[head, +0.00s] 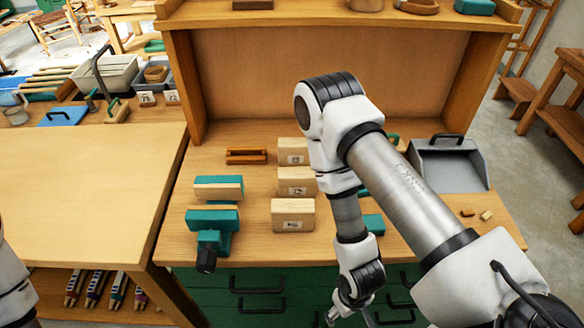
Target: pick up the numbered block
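Three pale wooden blocks with small printed labels stand in a column on the workbench: a back block (293,151), a middle block (296,182) and a front block (292,215). The labels are too small to read surely. My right arm passes just right of them and covers part of the bench. My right gripper (350,310) hangs at the bottom edge, in front of the bench drawers and apart from the blocks. Its fingertips are cut off, so its opening is unclear. Only a piece of my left arm shows at the left edge; its gripper is out of view.
Teal-and-wood blocks (218,187) and a teal vise (212,222) stand left of the labelled blocks. A brown wooden piece (246,156) lies behind. A grey dustpan-like tray (447,165) is at right. A bare tabletop (80,190) adjoins on the left.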

